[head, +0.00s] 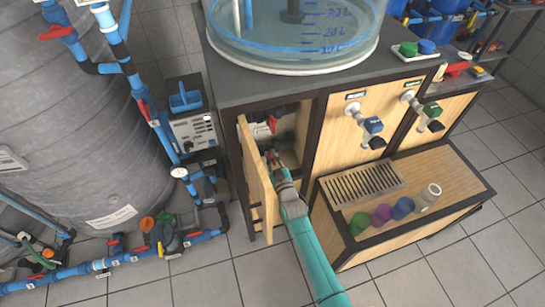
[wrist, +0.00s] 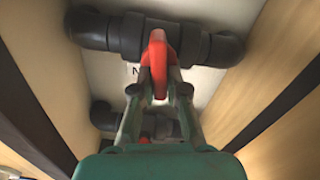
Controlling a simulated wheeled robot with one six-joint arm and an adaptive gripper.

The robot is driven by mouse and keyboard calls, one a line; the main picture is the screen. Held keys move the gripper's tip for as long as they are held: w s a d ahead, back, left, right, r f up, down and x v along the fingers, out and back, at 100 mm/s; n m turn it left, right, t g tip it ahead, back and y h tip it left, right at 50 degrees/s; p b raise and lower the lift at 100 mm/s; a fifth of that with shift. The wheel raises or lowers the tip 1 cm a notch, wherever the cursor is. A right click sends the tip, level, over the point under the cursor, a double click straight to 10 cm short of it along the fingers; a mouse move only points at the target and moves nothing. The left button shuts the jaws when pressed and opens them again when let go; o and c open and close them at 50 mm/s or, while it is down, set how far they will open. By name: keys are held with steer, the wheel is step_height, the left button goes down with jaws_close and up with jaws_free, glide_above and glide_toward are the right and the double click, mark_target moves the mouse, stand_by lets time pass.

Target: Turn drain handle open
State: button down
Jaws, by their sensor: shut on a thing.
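A red valve handle (wrist: 158,50) sits on a thick dark grey pipe (wrist: 200,45) inside the cabinet. My gripper (wrist: 158,78) is shut on this handle, one finger on each side. In the head view my gripper (head: 272,157) reaches through the cabinet opening. A red handle (head: 272,124) on a dark pipe shows above it there; I cannot tell whether it is the held one. A second pipe (wrist: 105,118) with a bit of red (wrist: 146,138) lies lower in the wrist view, partly hidden by my gripper.
The wooden cabinet door (head: 257,185) stands open, close to the left of my arm. A low bench (head: 450,175) with several coloured cups is at the right. A large grey tank (head: 75,130) and blue pipes stand at the left. Tiled floor is clear in front.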

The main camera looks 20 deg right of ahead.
steer(key=n, duration=0.4)
steer(key=shift+a+f+n, duration=0.1)
steer(key=shift+a+n, duration=0.2)
steer(key=n, duration=0.3)
steer(key=shift+a+f+n, duration=0.15)
steer(key=shift+n, duration=0.15)
steer(key=n, duration=0.3)
steer(key=shift+a+f+n, duration=0.15)
steer(key=shift+f+n, duration=0.1)
steer(key=shift+n, duration=0.05)
steer(key=shift+f+n, duration=0.15)
steer(key=shift+n, duration=0.8)
steer(key=shift+f+n, duration=0.1)
steer(key=shift+n, duration=0.85)
steer(key=c, duration=1.2)
jaws_free()
steer(key=s, duration=1.2)
